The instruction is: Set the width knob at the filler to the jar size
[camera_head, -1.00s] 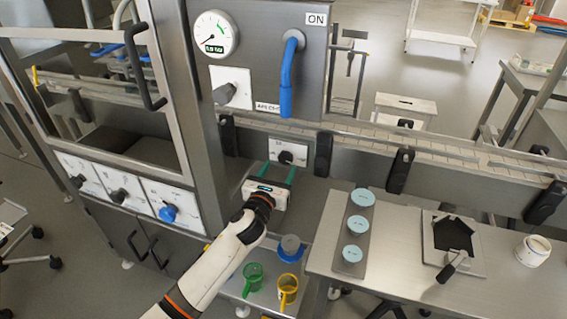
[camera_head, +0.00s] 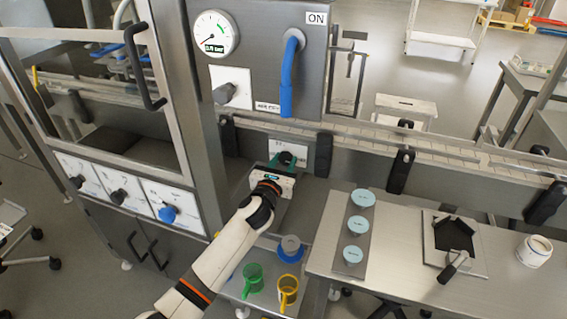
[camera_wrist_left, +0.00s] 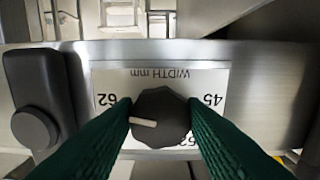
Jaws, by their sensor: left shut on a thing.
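The width knob (camera_wrist_left: 160,118) is a dark, faceted knob with a pale pointer line, on a white plate (camera_wrist_left: 105,82) marked "WIDTH mm". In the left wrist view the plate appears upside down, with 62 at the left, 45 at the right and another number partly hidden below. In the head view the knob (camera_head: 286,159) shows just beyond my left gripper (camera_head: 286,163). A white jar (camera_head: 534,252) stands on the right table. My right gripper is not in view.
A guide rail with black clamps (camera_head: 401,171) runs right of the knob. Below stand a green cup (camera_head: 252,279), a yellow cup (camera_head: 288,291) and a grey-blue piece (camera_head: 290,248). Several light-blue discs (camera_head: 357,225) lie on a strip on the table. A blue lever (camera_head: 288,80) hangs above.

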